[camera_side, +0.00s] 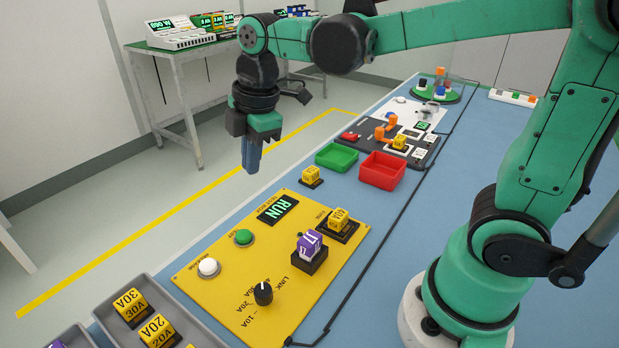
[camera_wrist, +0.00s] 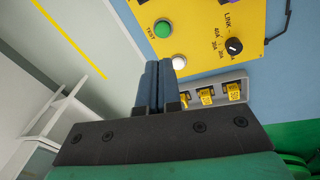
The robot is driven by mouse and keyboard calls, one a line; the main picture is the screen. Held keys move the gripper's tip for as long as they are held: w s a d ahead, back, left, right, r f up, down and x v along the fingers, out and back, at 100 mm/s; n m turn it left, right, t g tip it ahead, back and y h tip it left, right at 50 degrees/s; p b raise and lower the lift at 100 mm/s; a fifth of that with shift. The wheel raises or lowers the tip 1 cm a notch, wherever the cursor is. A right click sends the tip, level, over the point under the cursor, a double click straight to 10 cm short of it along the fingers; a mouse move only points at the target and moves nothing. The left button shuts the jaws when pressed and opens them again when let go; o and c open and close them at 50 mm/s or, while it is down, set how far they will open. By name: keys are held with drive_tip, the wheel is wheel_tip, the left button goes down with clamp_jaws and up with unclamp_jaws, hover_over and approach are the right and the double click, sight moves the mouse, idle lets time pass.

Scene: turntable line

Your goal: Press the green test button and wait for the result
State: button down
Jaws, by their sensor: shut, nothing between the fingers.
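The green test button (camera_side: 243,237) sits on the yellow panel (camera_side: 225,275), beside a white button (camera_side: 208,267). The panel's display (camera_side: 278,208) reads RUN in green. My gripper (camera_side: 251,170) points down above the panel's far left edge, its fingers together and empty. In the wrist view the green button (camera_wrist: 163,28) lies beyond the fingertips (camera_wrist: 158,64), with the white button (camera_wrist: 179,62) just right of them. The fingers look apart from both buttons. A purple block (camera_side: 310,243) and a yellow block (camera_side: 338,220) sit in dark sockets on the panel. A black knob (camera_side: 263,293) stands at its front.
A grey tray (camera_side: 160,290) with yellow blocks lies at the near left. A loose yellow block (camera_side: 311,175), a green bin (camera_side: 337,156) and a red bin (camera_side: 382,171) stand behind the panel. A dark fixture board (camera_side: 375,143) lies farther back.

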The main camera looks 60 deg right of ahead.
drive_tip(key=s+d+f+m+t, duration=0.2)
drive_tip(key=s+m+t, duration=0.3)
drive_tip(key=m, duration=1)
drive_tip(key=shift+s+d+h, duration=0.3)
drive_tip(key=shift+s+d, duration=0.1)
drive_tip(key=shift+s, duration=0.1)
